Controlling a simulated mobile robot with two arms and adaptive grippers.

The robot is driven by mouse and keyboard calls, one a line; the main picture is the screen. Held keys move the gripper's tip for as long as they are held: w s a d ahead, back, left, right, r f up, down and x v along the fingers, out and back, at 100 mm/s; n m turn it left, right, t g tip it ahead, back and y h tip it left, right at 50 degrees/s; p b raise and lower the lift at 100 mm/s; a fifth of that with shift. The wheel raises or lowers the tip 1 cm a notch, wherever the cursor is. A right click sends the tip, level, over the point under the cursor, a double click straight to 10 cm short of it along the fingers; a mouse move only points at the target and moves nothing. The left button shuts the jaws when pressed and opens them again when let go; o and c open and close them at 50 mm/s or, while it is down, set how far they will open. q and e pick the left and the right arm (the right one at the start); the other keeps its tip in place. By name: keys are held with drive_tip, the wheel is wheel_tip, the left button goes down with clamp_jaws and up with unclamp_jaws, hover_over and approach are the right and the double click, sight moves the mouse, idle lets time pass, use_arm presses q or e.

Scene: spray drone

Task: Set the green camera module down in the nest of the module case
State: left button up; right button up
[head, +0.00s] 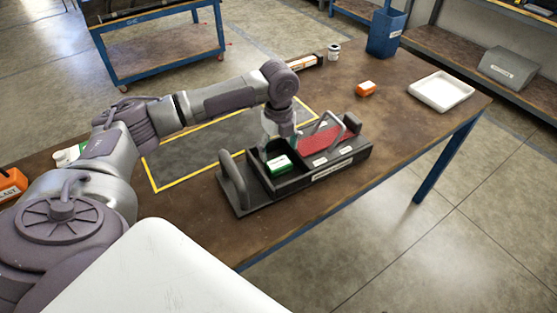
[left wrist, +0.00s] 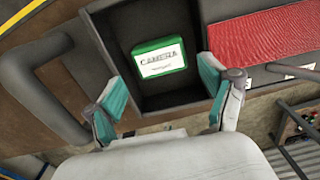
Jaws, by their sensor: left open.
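The green camera module (head: 279,165) has a white label. In the left wrist view the module (left wrist: 159,58) lies inside a dark square compartment, its label reading "CAMERA" toward me. The black module case (head: 318,177) stands near the table's front edge, and its compartment wall also shows in the left wrist view (left wrist: 100,40). My left gripper (head: 272,150) is over that compartment. In the left wrist view its teal-padded fingers (left wrist: 160,100) are spread apart, with the module beyond the fingertips and not between them. My right gripper is not in view.
A red-lined compartment (head: 316,138) adjoins on the right. Grey handles (head: 233,181) rise at the case's left end and over the red part. A yellow-bordered mat (head: 185,157) lies behind.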

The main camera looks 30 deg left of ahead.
sight(278, 163)
use_arm(q)
wheel_tip(278, 163, up, 6)
drive_tip(key=shift+s+f, duration=0.1)
idle(0.7)
